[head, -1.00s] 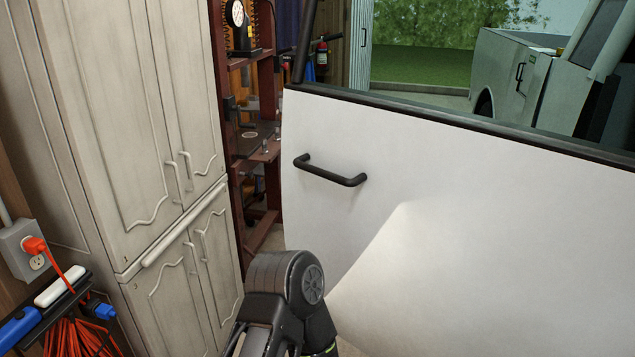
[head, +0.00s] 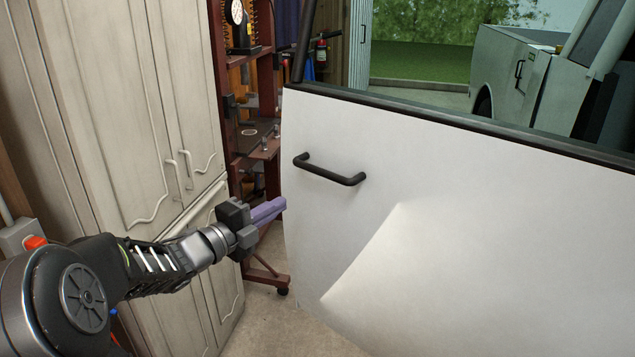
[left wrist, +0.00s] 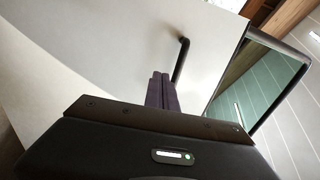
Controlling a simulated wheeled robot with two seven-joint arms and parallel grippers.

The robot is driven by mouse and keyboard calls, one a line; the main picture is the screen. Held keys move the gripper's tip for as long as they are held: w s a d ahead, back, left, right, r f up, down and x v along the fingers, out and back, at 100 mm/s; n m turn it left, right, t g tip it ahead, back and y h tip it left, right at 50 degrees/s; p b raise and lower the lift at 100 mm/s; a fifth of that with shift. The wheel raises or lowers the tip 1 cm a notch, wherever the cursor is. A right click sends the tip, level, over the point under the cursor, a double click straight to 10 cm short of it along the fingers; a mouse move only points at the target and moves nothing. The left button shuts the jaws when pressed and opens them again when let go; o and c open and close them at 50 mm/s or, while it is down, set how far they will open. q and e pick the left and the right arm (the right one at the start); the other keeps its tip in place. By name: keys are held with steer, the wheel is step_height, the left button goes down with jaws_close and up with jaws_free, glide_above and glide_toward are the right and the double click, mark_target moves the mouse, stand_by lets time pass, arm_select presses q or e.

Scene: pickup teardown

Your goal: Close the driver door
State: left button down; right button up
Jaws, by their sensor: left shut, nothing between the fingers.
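The driver door (head: 450,260) is a large white panel filling the right half of the head view, with a black-framed window along its top. It stands swung out toward me. Its black bar handle (head: 330,170) is near the door's left edge. My left gripper (head: 282,203) has purple fingers, shut and empty, at the door's left edge, below and left of the handle. I cannot tell whether they touch the door. In the left wrist view the shut fingers (left wrist: 158,90) appear before the white door (left wrist: 75,65), with the handle (left wrist: 181,60) just beyond. My right gripper is not seen.
A tall cream cabinet (head: 120,110) stands close on the left, beside my left arm. A dark red shelf rack (head: 262,150) stands behind the door's left edge. A strip of bare floor (head: 270,325) shows between cabinet and door. Part of a pale vehicle (head: 510,75) shows through the window.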

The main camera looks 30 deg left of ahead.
arm_select(q)
steer(key=shift+r, duration=0.1)
stand_by(0.3)
steer(key=p, duration=0.4)
glide_toward(318, 181)
steer(key=w+d+r, duration=0.2)
steer(key=w+d, duration=0.1)
steer(key=w, duration=0.3)
steer(key=shift+w+d+f+p, duration=0.1)
steer(key=shift+w+d+p, duration=0.05)
steer(key=shift+w+p, duration=0.15)
